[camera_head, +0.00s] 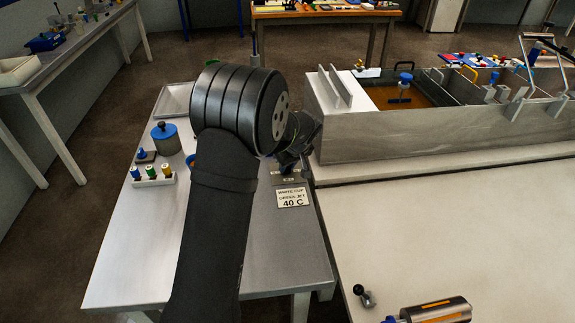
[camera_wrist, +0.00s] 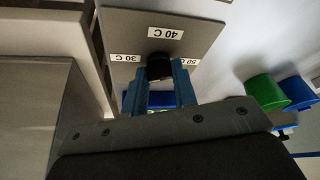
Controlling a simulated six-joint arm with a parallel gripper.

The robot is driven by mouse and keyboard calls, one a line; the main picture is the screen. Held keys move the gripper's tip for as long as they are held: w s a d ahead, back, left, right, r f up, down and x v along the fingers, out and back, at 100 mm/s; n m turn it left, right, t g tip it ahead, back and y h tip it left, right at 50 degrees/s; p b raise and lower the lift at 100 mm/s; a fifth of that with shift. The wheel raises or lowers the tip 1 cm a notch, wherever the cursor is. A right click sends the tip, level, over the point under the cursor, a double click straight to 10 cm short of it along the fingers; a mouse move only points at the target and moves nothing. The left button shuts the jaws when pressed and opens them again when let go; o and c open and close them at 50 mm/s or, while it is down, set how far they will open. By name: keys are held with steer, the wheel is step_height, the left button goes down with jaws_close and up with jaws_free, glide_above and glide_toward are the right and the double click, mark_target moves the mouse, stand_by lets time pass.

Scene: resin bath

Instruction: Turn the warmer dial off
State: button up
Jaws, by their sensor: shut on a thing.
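The warmer dial (camera_wrist: 159,66) is a dark knob on a grey panel (camera_wrist: 192,32) in the wrist view. White labels around it read 30 C, 40 C and 50 C, upside down in this view. My gripper (camera_wrist: 161,82) has its two blue fingers on either side of the dial and is shut on it. I cannot tell where the dial's mark points. In the head view my arm covers most of the gripper and the dial, above a card (camera_head: 292,197) that reads white cup, green jet, 40 C.
A rack of small coloured-top bottles (camera_head: 153,177) and a blue-lidded pot (camera_head: 166,138) stand left of my arm. The resin bath (camera_head: 400,135) is on the right. Green (camera_wrist: 264,92) and blue (camera_wrist: 298,92) caps are right of the gripper. The side table's front is clear.

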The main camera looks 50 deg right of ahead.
steer(key=n+y, duration=0.1)
steer(key=n, duration=0.2)
steer(key=n+y, duration=0.1)
steer(key=n, duration=0.2)
steer(key=shift+d+n, duration=0.2)
steer(key=shift+n, duration=0.1)
steer(key=n+y, duration=0.1)
steer(key=n, duration=0.2)
steer(key=n+g+y, duration=0.1)
steer(key=n, duration=0.2)
steer(key=shift+d+y, duration=0.1)
steer(key=shift+y, duration=0.2)
steer(key=shift+n, duration=0.3)
steer(key=o, duration=1)
steer(key=shift+r, duration=0.1)
steer(key=v, duration=1.7)
steer(key=shift+w+d+r, duration=0.1)
steer(key=shift+w+r, duration=0.05)
